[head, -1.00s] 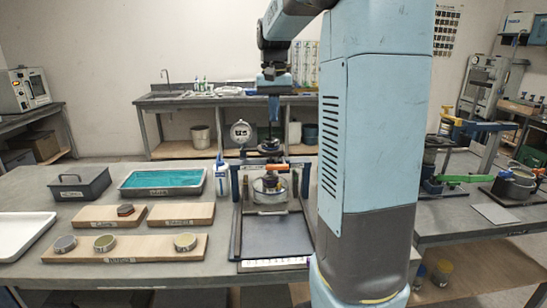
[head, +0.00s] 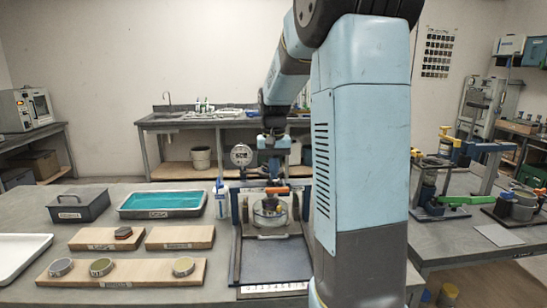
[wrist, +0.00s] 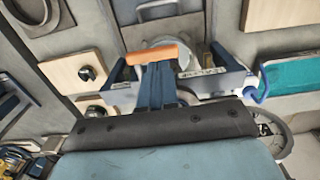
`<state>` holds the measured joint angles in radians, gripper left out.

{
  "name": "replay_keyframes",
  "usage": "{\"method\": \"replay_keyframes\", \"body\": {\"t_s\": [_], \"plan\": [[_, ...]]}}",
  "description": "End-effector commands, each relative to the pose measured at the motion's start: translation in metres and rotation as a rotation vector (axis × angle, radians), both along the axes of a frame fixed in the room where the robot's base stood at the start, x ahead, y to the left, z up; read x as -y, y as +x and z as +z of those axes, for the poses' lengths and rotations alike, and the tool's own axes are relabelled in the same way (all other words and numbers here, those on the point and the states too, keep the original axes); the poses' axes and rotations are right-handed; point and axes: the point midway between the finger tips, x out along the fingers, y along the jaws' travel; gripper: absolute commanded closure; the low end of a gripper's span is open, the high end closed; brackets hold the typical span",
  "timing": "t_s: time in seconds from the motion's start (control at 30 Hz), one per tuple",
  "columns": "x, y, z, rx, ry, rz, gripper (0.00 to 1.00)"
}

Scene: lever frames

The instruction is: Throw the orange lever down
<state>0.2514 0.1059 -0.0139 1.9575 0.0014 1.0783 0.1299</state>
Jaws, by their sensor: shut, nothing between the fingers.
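The orange lever (head: 276,190) is a short bar lying crosswise above a round clear-walled vessel (head: 270,213) in a dark frame on the bench. It also shows in the wrist view (wrist: 150,54), just beyond my fingertips. My gripper (head: 273,178) is at the end of the lowered arm, right above or behind the lever. In the wrist view my gripper (wrist: 156,68) has its dark blue fingers together and empty, with the tips close to the lever's bar. I cannot tell whether they touch it. The lever's pivot is hidden.
A dial gauge (head: 241,155) stands close left of my gripper, and a white bottle (head: 221,203) beside the frame. A teal tray (head: 162,203) and wooden boards with small discs (head: 121,273) lie to the left. Another bench with green and yellow levers (head: 452,199) stands right.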

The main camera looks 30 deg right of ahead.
Motion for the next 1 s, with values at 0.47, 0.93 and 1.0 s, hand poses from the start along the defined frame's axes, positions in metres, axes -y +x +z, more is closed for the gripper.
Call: {"method": "replay_keyframes", "body": {"t_s": [0.47,0.93,1.0], "plan": [[0.000,0.000,-0.030,0.000,0.000,0.000,1.00],[-0.002,0.001,-0.031,-0.015,-0.036,0.002,1.00],[-0.003,0.001,-0.032,-0.026,-0.063,0.002,1.00]]}}
